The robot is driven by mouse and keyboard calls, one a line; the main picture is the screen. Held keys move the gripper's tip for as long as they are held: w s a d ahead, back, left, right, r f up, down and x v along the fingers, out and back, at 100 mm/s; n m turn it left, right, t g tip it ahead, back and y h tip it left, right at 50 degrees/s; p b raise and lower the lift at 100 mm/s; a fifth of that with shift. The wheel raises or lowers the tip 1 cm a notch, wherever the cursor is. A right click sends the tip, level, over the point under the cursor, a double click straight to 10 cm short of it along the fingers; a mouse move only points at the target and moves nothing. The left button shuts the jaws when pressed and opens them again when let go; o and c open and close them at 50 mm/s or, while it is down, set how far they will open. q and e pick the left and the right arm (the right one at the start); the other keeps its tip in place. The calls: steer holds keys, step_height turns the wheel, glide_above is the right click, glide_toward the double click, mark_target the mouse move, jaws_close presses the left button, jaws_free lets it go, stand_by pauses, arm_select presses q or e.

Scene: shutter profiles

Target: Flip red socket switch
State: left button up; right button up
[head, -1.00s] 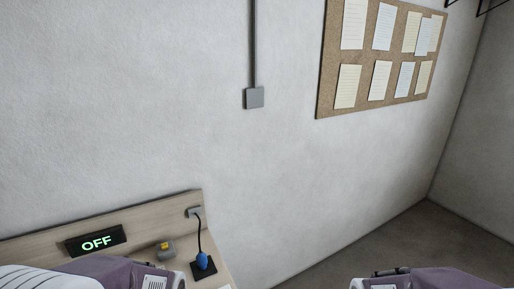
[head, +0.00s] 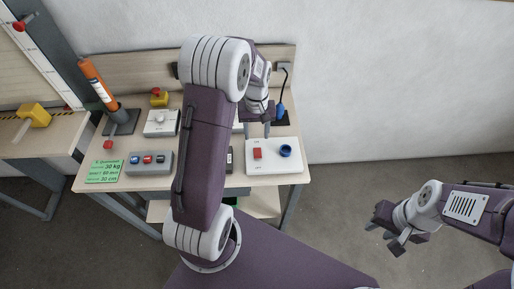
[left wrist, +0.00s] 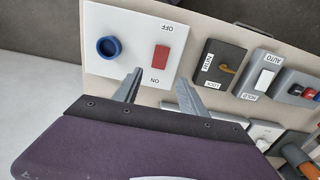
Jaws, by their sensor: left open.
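The red switch (head: 257,153) is a small rocker on a white plate (head: 290,166) at the table's front right, left of a round blue socket (head: 286,150). In the left wrist view the red switch (left wrist: 161,58) sits between upside-down OFF and ON labels. My left gripper (head: 257,130) is open and empty behind the white plate in the head view. In the left wrist view its fingertips (left wrist: 160,78) are spread on either side of the switch's line, without visible contact. My right gripper (head: 384,235) looks open and empty, away from the table.
Left of the plate are a dark key-switch box (left wrist: 221,68), a grey box with several buttons (head: 149,163), and a white knob box (head: 161,122). A blue plug (head: 280,111) with a cable is near the backboard.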

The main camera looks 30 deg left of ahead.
mark_target(257, 150)
arm_select(q)
steer(key=f, duration=0.7)
steer(key=shift+s+d+f+p, duration=0.1)
steer(key=shift+d+f+p, duration=0.1)
steer(key=shift+p, duration=0.1)
steer(key=shift+f, duration=0.4)
steer(key=shift+r, duration=0.1)
steer(key=shift+c, duration=0.3)
